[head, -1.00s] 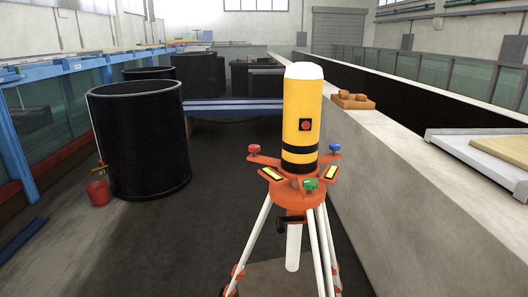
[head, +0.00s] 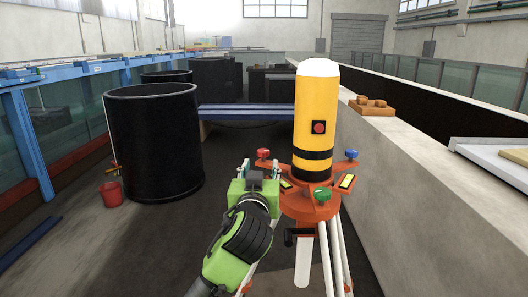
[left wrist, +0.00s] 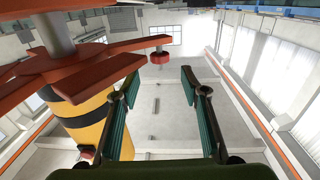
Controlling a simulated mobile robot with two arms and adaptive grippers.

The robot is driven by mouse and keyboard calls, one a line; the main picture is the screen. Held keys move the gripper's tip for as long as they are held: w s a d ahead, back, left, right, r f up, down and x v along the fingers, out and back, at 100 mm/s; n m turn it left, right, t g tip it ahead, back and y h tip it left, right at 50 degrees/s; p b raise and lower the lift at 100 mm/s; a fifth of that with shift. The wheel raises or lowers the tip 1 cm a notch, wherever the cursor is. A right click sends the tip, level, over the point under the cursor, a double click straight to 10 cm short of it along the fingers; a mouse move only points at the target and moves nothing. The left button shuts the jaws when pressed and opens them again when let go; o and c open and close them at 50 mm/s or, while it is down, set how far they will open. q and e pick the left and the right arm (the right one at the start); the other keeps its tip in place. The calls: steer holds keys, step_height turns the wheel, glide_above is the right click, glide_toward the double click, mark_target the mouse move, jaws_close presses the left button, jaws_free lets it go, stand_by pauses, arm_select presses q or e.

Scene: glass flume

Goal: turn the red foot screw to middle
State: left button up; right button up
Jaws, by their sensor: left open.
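The red foot screw (head: 263,153) sits on the left arm of the orange tripod head (head: 305,208) in the head view. In the left wrist view the red screw (left wrist: 160,58) appears ahead of the finger gap, apart from the fingertips. My left gripper (head: 262,172) is open and empty, just below the red screw in the head view; its fingers (left wrist: 159,82) show spread in the wrist view. The blue foot screw (head: 351,154) is at the right and the green foot screw (head: 322,195) at the front. The yellow cylinder (head: 316,104) stands on the head.
White tripod legs (head: 333,255) spread below the head. A concrete wall (head: 415,185) runs close on the right, bearing a brown block (head: 371,107). A black tank (head: 155,142) and red bucket (head: 111,193) stand at left. The floor between tank and tripod is clear.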

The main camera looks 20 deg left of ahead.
mark_target(263, 155)
arm_select(q)
steer(key=p+x, duration=0.1)
steer(key=x, duration=0.7)
steer(key=shift+w+p, duration=0.2)
steer(key=shift+p, duration=0.15)
steer(key=shift+w+a, duration=0.2)
steer(key=shift+w, duration=0.5)
steer(key=c, duration=1.1)
